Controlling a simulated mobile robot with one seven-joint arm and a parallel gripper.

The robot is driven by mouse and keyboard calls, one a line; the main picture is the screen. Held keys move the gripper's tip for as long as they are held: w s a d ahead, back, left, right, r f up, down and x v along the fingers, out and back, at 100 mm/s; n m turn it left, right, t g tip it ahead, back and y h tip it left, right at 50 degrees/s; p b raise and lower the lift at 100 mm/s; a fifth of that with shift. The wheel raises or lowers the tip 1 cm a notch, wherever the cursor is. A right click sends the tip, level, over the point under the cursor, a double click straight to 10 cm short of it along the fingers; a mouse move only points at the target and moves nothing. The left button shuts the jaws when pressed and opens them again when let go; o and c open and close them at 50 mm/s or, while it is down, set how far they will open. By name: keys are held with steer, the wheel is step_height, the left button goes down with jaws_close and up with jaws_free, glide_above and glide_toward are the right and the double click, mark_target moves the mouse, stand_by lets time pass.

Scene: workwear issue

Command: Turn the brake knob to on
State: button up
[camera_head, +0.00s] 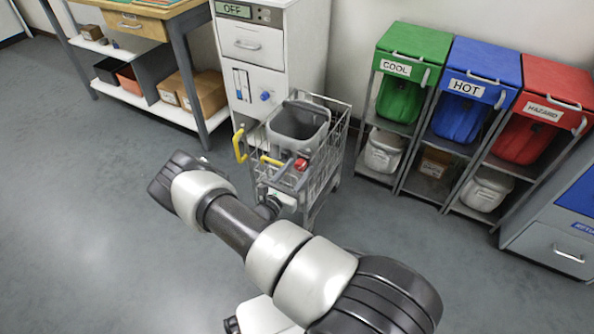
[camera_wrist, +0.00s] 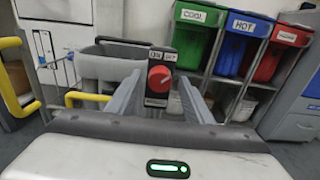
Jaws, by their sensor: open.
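The red brake knob (camera_wrist: 159,78) sits on a small dark panel (camera_wrist: 157,101) in the wrist view, with two small white labels above it. The left label seems to read ON and the right one OFF. A pale mark shows on the knob's right side, but its exact direction is too small to tell. In the head view the knob (camera_head: 301,164) is on the near side of a wire cart (camera_head: 334,150). My gripper (camera_wrist: 160,82) is open, its two fingers at either side of the knob in the picture. I cannot tell whether they touch it.
The cart carries a grey bin (camera_head: 297,122) and has yellow handles (camera_head: 239,146). A white cabinet (camera_head: 260,75) with an OFF display stands behind it. Green (camera_head: 410,48), blue (camera_head: 482,66) and red (camera_head: 553,90) bins stand at the right. The floor at the left is clear.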

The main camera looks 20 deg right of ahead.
steer(key=c, duration=1)
steer(key=shift+c, duration=0.2)
steer(key=shift+n, duration=0.3)
steer(key=n, duration=0.3)
steer(key=shift+n+b, duration=0.4)
steer(key=n, duration=0.4)
steer(key=shift+n, duration=0.3)
steer(key=n, duration=0.4)
steer(key=shift+s+r+n, duration=0.1)
steer(key=shift+n, duration=2.3)
